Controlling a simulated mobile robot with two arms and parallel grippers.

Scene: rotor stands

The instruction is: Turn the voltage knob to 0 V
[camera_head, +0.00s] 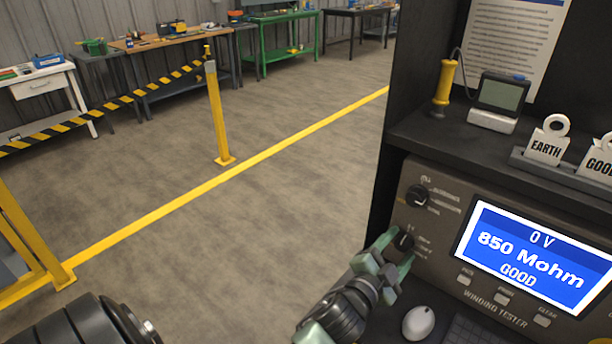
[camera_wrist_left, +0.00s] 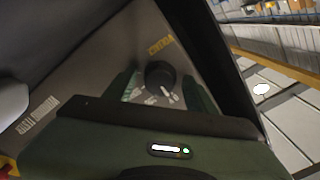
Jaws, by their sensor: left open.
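The winding tester (camera_head: 487,297) has a blue screen (camera_head: 535,256) reading 0 V, 850 Mohm and GOOD. Two dark round knobs sit at the left of its panel, an upper knob (camera_head: 417,195) and a lower knob (camera_head: 404,241). The marks around them are too small to read surely. My left gripper (camera_head: 393,256) is at the lower knob with its green fingers apart. In the left wrist view, a dark knob (camera_wrist_left: 160,75) lies between the open fingers (camera_wrist_left: 161,92); contact cannot be told. My right gripper is not in view.
A shelf above the tester holds a yellow-handled probe (camera_head: 444,85), a small grey meter (camera_head: 502,95) and EARTH (camera_head: 546,146) and GOOD (camera_head: 599,160) tags. A white mouse (camera_head: 418,322) and a keyboard (camera_head: 475,333) lie below the panel. Open floor is at the left.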

